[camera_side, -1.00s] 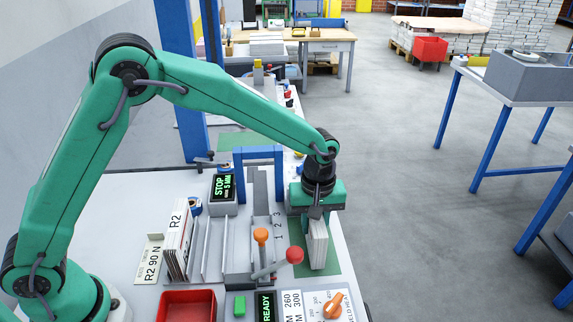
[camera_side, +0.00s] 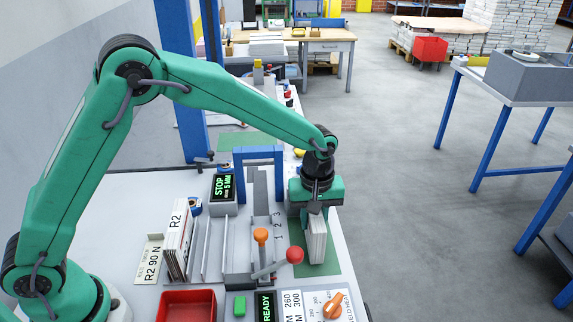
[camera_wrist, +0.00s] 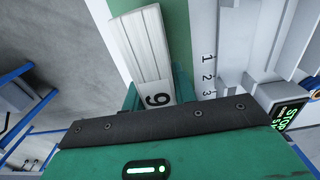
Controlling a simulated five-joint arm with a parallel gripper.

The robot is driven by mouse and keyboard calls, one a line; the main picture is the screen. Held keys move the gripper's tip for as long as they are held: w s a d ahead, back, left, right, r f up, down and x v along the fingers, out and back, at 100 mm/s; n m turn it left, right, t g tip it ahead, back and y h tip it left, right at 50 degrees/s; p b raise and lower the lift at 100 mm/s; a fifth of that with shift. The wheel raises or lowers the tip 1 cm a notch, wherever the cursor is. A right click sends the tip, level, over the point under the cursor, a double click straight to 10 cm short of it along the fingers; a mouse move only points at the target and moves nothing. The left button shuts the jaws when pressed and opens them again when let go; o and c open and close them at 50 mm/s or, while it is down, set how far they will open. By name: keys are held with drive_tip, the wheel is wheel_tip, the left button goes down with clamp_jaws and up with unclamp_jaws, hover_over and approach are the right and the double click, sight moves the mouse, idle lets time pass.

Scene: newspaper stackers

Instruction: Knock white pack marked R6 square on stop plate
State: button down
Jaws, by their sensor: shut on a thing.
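My gripper (camera_side: 315,208) is shut on the white pack (camera_side: 317,243), holding it by its top end over a green mat (camera_side: 330,266). The pack stands roughly upright; I cannot tell whether its lower end touches the mat. In the wrist view the white pack (camera_wrist: 143,47) extends away from the jaws. Its label shows one digit, a 6 or 9, and the rest is hidden by my gripper (camera_wrist: 150,100). A grey box with a green display reading STOP 5 MM (camera_side: 224,188) stands left of the blue frame. I cannot make out the stop plate for certain.
A blue frame (camera_side: 259,154) stands over a grey channel marked 1, 2, 3. Orange and red lever knobs (camera_side: 294,255) stick up close left of the pack. A white R2 pack (camera_side: 177,240) stands in a rack. A red tray (camera_side: 187,305) is in front.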

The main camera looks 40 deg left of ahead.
drive_tip(key=shift+w+a, duration=0.6)
drive_tip(key=shift+w, duration=0.05)
idle(1.5)
drive_tip(key=shift+s+d, duration=0.1)
drive_tip(key=shift+s+d, duration=1.2)
drive_tip(key=shift+s, duration=0.05)
drive_tip(key=shift+r, duration=0.2)
drive_tip(key=shift+r, duration=2.85)
drive_tip(key=shift+a, duration=0.15)
